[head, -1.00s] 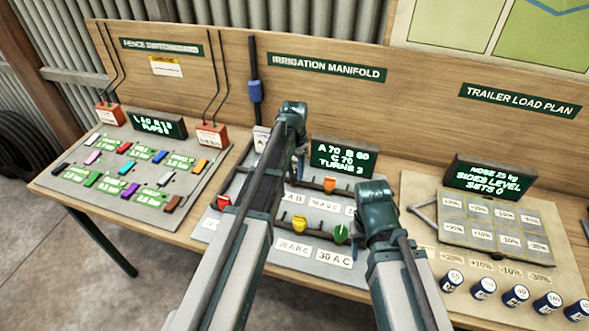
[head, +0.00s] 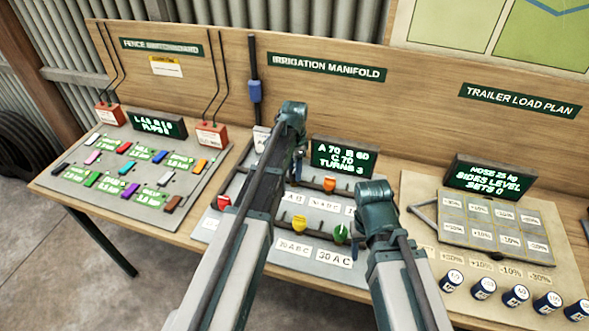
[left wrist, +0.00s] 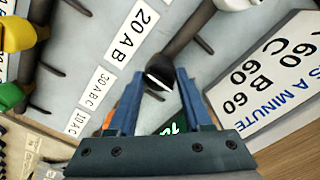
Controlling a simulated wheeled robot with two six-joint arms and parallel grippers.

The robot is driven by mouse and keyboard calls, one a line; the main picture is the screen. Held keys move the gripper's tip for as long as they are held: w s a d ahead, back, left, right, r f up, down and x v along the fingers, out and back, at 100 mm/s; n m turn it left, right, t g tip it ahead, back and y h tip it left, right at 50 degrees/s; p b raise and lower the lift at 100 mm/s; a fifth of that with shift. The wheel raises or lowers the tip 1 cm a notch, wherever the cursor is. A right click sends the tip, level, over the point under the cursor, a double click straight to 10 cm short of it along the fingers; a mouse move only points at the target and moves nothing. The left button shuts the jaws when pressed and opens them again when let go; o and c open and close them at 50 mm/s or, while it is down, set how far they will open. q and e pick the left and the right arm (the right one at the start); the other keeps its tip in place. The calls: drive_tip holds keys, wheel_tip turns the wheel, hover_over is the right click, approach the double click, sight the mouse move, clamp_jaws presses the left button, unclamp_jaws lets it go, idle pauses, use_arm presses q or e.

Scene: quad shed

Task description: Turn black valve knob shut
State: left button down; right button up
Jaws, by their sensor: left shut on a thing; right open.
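The black valve knob (left wrist: 158,76) shows in the left wrist view between the two blue fingers of my left gripper (left wrist: 157,85), which is shut on it. A white edge shows on the knob's top. In the head view my left gripper (head: 297,172) reaches down to the irrigation board (head: 325,251), and my arm hides the knob. The manifold display (head: 345,157) reads A 70, B 60, C 70, turns 3. My right arm is raised at the board's right side; its gripper is not visible.
Other valve knobs stand close by: red (head: 223,202), orange (head: 330,184), yellow (head: 299,223) and green (head: 341,233). A white card (left wrist: 275,75) with 60 figures stands near my left gripper. The fence switchboard (head: 155,190) lies left, the load-plan board (head: 430,215) right.

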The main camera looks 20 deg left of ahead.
use_arm(q)
drive_tip(key=shift+c, duration=1.6)
unclamp_jaws()
wheel_tip(320, 180, up, 14)
drive_tip(key=p, duration=1.4)
use_arm(e)
wheel_tip(320, 180, up, 14)
use_arm(q)
drive_tip(key=shift+f, duration=0.1)
use_arm(e)
drive_tip(key=shift+f, duration=0.1)
